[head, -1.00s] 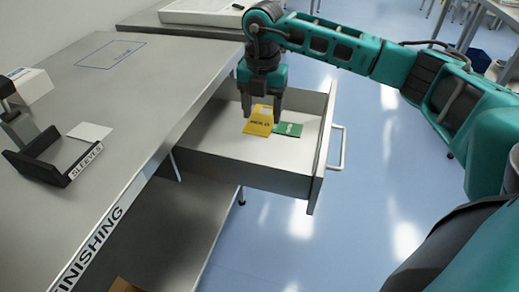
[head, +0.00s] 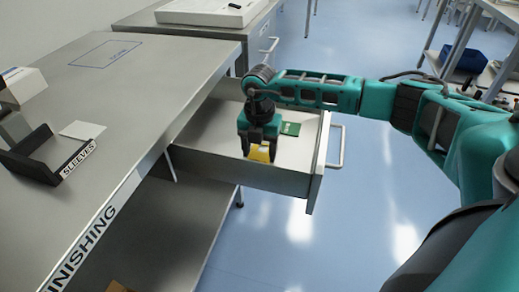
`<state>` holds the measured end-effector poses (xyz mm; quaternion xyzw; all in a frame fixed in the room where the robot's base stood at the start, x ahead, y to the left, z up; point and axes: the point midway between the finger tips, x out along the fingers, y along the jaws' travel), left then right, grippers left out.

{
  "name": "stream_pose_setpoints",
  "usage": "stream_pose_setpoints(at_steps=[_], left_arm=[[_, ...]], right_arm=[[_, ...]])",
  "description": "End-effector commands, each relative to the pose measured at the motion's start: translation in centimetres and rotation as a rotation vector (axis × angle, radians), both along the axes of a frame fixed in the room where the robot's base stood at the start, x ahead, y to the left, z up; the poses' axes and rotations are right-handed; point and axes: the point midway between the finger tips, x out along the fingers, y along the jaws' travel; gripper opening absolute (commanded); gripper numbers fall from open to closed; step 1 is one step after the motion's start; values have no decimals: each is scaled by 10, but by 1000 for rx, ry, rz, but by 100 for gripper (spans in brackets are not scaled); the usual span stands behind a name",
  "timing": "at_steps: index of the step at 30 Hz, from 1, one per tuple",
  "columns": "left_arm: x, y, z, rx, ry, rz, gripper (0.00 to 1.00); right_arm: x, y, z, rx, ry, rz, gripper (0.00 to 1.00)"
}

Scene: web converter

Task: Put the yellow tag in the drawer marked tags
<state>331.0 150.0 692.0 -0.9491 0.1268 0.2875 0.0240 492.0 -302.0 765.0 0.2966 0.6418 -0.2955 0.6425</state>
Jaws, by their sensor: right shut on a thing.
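The yellow tag (head: 260,153) is between the fingers of my right gripper (head: 259,150), which is shut on it. The gripper points down into the open drawer (head: 312,165) and hides much of the tag. I cannot tell whether the tag touches the drawer floor. A green tag (head: 290,128) lies in the drawer, just behind and right of the gripper. No label on the drawer is readable from here. My left gripper does not show.
The grey bench (head: 120,110) marked FINISHING runs along the left. A black holder marked SLEEVES (head: 62,165) and a white card (head: 82,130) are on it. The drawer front with its handle (head: 338,148) sticks out over clear blue floor. A second bench stands behind.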

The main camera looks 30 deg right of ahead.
Motion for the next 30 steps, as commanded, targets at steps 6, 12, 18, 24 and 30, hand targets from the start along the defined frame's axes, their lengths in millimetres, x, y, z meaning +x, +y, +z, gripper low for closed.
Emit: stream_pose_setpoints(at_steps=[6,12,18,24,30], left_arm=[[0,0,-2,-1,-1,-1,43],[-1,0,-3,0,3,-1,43],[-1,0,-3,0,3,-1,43],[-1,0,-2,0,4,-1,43],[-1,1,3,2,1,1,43]], right_arm=[[0,0,-3,1,1,0,34],[0,0,-2,0,0,0,81],[0,0,-2,0,0,0,88],[0,0,4,1,-2,0,88],[1,0,39,1,-4,1,88]])
